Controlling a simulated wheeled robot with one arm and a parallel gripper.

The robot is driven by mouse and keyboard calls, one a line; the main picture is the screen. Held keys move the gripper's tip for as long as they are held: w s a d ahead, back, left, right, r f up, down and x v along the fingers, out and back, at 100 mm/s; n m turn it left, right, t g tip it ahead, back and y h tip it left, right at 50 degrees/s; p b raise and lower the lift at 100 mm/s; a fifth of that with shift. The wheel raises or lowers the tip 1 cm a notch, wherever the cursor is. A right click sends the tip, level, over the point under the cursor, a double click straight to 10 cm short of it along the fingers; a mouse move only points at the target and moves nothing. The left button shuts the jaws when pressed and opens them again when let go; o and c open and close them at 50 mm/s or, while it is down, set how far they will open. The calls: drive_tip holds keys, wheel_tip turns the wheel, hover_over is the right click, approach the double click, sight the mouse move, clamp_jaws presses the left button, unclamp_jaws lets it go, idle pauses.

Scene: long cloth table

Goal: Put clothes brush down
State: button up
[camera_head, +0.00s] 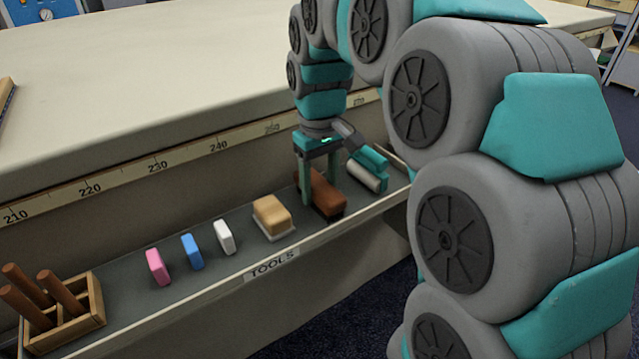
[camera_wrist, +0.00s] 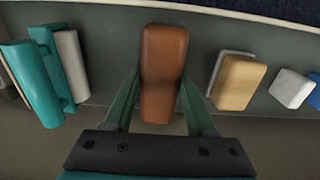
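The clothes brush (camera_head: 322,194) has a brown body and dark bristles. It is in the grey tool tray (camera_head: 110,307) or just above it; I cannot tell if the bristles touch the floor. My gripper (camera_head: 319,186) points down with one finger on each long side of the brush. In the wrist view, the brush (camera_wrist: 164,62) lies between the teal fingertips (camera_wrist: 160,77), which appear to press against its sides. The brush's underside is hidden there.
A tan block brush (camera_head: 272,213) stands close on the left, a teal-and-white roller (camera_head: 367,172) on the right. White (camera_head: 224,237), blue (camera_head: 192,251) and pink (camera_head: 158,267) blocks and a wooden holder (camera_head: 92,303) stand further left. The tabletop (camera_head: 150,90) is largely clear.

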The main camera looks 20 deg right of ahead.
sight(320, 185)
drive_tip(key=o, duration=0.5)
wheel_tip(320, 185, up, 12)
drive_tip(key=shift+r+b, duration=0.1)
drive_tip(key=shift+b, duration=0.2)
idle(0.4)
drive_tip(key=shift+s, duration=0.1)
drive_tip(key=s+f+m, duration=0.1)
drive_tip(key=s+f, duration=0.6)
drive_tip(key=s, duration=0.2)
drive_tip(key=s+f+m+g, duration=0.1)
drive_tip(key=s+f, duration=0.6)
drive_tip(key=s, duration=0.1)
drive_tip(key=s+f+m, duration=0.1)
drive_tip(key=s+f, duration=0.7)
drive_tip(key=s, duration=0.1)
drive_tip(key=shift+s+m+g, duration=0.3)
drive_tip(key=shift+g, duration=0.1)
